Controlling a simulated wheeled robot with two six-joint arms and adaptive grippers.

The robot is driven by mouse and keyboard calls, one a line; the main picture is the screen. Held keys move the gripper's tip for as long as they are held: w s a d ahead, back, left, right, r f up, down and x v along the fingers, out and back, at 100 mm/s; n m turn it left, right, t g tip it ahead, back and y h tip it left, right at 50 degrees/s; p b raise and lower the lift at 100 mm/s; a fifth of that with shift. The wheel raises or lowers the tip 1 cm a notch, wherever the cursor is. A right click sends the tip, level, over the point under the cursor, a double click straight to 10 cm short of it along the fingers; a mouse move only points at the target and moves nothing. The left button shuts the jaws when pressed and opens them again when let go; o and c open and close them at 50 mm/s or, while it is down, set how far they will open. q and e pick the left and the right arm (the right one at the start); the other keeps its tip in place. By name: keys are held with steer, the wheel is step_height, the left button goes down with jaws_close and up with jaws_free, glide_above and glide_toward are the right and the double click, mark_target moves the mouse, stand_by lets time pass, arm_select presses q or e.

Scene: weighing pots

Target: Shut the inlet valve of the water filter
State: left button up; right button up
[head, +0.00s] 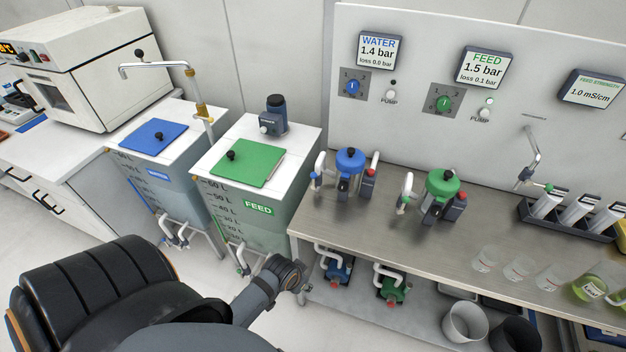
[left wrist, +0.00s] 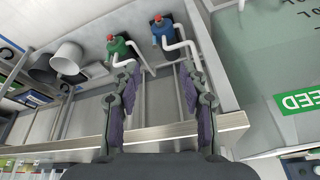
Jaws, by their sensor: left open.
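The water filter (head: 350,161) has a blue cap and stands on the steel bench below the WATER display. A white pipe (head: 320,164) rises at its left side, and small fittings there are too small to tell a valve handle's position. A red-topped dark part (head: 368,180) stands at its right. My left gripper (left wrist: 159,70) is open and empty in the left wrist view, with its fingers in front of the bench edge and the lower shelf. In the head view my left arm ends low at the bench's left front corner, apart from the filter. The right gripper is out of view.
A green-capped filter (head: 442,184) stands right of the water filter. A blue pump (head: 338,270) and a green pump (head: 393,291) sit on the lower shelf. The FEED tank (head: 258,208) stands left of the bench. The bench top front is clear near the filters.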

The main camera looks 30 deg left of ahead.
mark_target(313, 178)
arm_select(q)
steer(key=w+d+r+m+t+h, duration=0.2)
steer(key=w+d+r+t+h, duration=0.3)
steer(key=w+r+t, duration=0.7)
steer(key=w+a+r+n+y, duration=0.1)
steer(key=w+a+n+y, duration=0.1)
steer(key=a+n+y, duration=0.35)
steer(key=w+a+r+n+y, duration=0.2)
steer(key=a+n+y, duration=0.1)
steer(key=a+y, duration=0.45)
steer(key=shift+h, duration=0.3)
steer(key=x, duration=1)
steer(key=shift+w, duration=0.1)
steer(key=shift+c, duration=0.4)
jaws_close()
